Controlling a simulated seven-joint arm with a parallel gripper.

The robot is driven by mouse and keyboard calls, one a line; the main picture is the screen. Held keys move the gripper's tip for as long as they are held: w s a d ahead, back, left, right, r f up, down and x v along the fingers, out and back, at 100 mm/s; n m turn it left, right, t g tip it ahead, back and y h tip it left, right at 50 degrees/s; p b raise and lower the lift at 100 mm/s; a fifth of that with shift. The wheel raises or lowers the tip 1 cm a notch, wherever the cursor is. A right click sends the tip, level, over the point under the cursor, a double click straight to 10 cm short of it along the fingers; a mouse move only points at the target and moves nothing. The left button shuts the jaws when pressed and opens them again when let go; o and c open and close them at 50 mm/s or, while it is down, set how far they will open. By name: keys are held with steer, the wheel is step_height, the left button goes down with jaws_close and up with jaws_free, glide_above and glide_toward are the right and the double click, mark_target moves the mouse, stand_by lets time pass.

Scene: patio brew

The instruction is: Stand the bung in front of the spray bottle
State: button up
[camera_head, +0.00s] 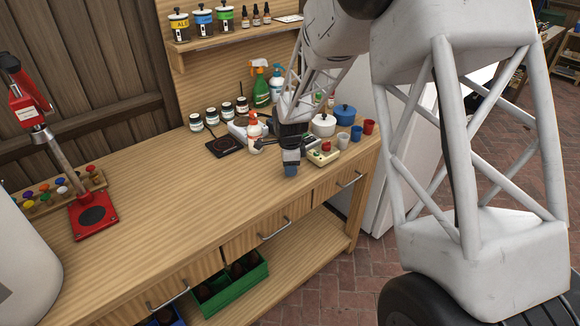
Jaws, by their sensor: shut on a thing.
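A green spray bottle (261,90) with an orange-and-white head stands at the back of the wooden bench. My gripper (291,152) points down over the front right part of the bench, in front and to the right of the bottles. It is shut on a small blue-grey thing (291,169), which appears to be the bung. Whether its underside touches the bench cannot be told.
A white bottle with a red cap (254,131), a dark scale (225,145) and several jars (212,116) stand left of my gripper. A cream device with a red knob (323,152), cups (356,133) and pots (323,125) stand right.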

steer(key=o, duration=0.9)
step_height(320, 180, up, 12)
steer(key=shift+r, duration=0.1)
stand_by(0.3)
stand_by(0.8)
